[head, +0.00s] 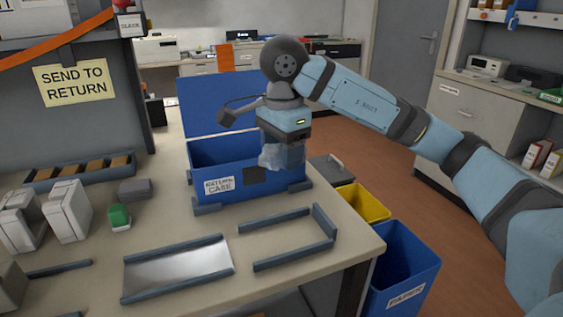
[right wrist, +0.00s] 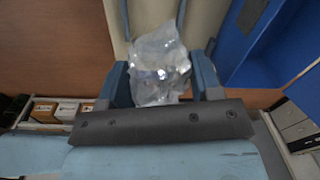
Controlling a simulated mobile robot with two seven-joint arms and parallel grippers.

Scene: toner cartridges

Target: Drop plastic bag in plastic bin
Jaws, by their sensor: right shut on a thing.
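My right gripper (head: 284,146) hangs in front of the right part of the blue return case, near the table's far edge. It is shut on a clear, crumpled plastic bag (head: 271,158). In the right wrist view the bag (right wrist: 160,62) sits between the two fingers and sticks out past them. A yellow bin (head: 364,203) stands on the floor beyond the table's right edge; its label is not visible. I cannot tell from the label which bin is for plastic. My left gripper is not in view.
The return case (head: 214,200) stands open on the table (head: 226,228). A blue paper bin (head: 404,272) and a grey bin (head: 330,169) flank the yellow one. White cartridges (head: 68,212), a green-topped item (head: 119,216) and a metal tray (head: 178,266) are on the table.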

